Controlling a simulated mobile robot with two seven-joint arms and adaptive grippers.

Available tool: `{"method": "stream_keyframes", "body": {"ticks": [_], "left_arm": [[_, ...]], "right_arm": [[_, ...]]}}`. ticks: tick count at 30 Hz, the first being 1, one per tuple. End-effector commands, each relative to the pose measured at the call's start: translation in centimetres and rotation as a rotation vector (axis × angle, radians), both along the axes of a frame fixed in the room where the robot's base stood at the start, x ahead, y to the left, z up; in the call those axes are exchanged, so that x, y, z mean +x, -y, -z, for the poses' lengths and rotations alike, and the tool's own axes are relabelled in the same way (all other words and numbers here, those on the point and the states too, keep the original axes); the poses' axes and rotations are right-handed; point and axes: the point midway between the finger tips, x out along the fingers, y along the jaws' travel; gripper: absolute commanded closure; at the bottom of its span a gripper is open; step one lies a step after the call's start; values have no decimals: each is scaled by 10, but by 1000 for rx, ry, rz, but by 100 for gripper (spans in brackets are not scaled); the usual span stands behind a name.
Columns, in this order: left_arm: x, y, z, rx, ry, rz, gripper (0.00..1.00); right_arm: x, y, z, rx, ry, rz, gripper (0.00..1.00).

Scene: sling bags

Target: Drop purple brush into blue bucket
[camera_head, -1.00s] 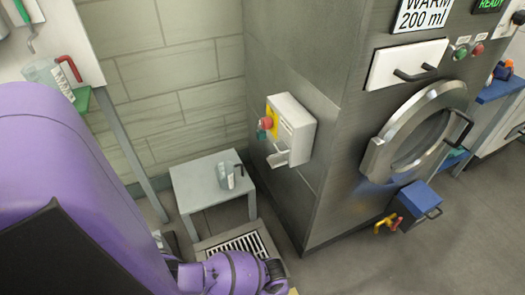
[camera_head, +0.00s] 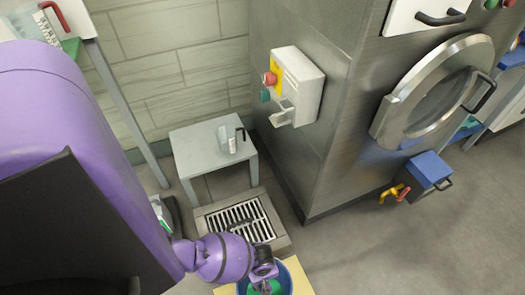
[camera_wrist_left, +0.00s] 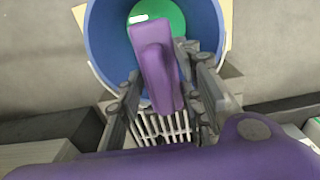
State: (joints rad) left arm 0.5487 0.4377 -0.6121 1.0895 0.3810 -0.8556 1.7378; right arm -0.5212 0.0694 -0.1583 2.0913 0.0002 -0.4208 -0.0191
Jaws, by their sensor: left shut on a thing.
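The purple brush (camera_wrist_left: 155,60) is between the fingers of my left gripper (camera_wrist_left: 168,92) in the left wrist view. The gripper is shut on it. Beyond the brush is the open mouth of the blue bucket (camera_wrist_left: 104,40), with a green area inside it. The brush overlaps the bucket opening in this view; its exact height over the rim is hard to tell. In the head view my left gripper (camera_head: 264,271) is at the bottom, over the partly cut-off blue bucket (camera_head: 292,277). My right gripper is not in view.
The bucket stands on a pale yellow surface (camera_head: 306,283). Behind it are a floor drain grate (camera_head: 240,215) and a small grey table (camera_head: 185,145) with a clear jug (camera_head: 230,138). A large steel machine (camera_head: 345,120) stands to the right. The floor at right is mostly clear.

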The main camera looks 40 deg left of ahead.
Motion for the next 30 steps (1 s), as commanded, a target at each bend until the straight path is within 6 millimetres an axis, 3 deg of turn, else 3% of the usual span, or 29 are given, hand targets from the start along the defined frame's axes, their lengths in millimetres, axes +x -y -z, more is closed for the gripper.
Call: {"method": "stream_keyframes", "body": {"ticks": [6,7,12,23,30], "left_arm": [[1,0,0,-1,2,0,95],[1,0,0,-1,2,0,65],[1,0,0,-1,2,0,44],[1,0,-2,-2,1,0,44],[0,0,-28,-3,3,-1,44]], "right_arm": [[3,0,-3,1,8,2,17],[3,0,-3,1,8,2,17],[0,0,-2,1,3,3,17],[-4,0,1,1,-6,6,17],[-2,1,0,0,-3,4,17]]}}
